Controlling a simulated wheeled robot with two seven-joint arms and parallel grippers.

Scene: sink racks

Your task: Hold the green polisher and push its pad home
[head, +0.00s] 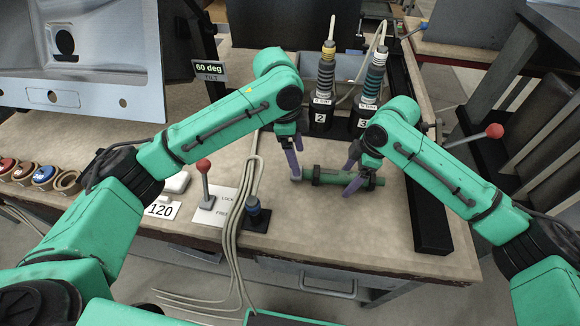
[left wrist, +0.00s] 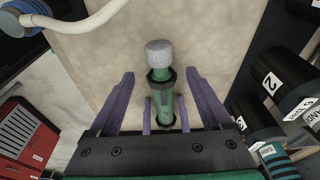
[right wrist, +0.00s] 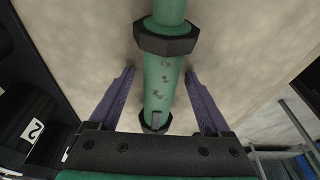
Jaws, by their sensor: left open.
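The green polisher (head: 330,177) lies on the bench with dark collars along its body. Its grey pad (head: 296,176) is at the left end; it also shows in the left wrist view (left wrist: 160,53), with a dark collar behind it. My left gripper (head: 298,163) is open at the pad end, its purple fingers apart on either side of the polisher's line. My right gripper (head: 351,176) has one finger on each side of the green body (right wrist: 160,85). In the right wrist view gaps show between its fingers and the body. Whether the pad is fully seated I cannot tell.
A red-knobbed lever (head: 204,180) and cables are at the left; another red-knobbed lever (head: 480,137) is at the right. A black rail (head: 428,215) runs along the right edge.

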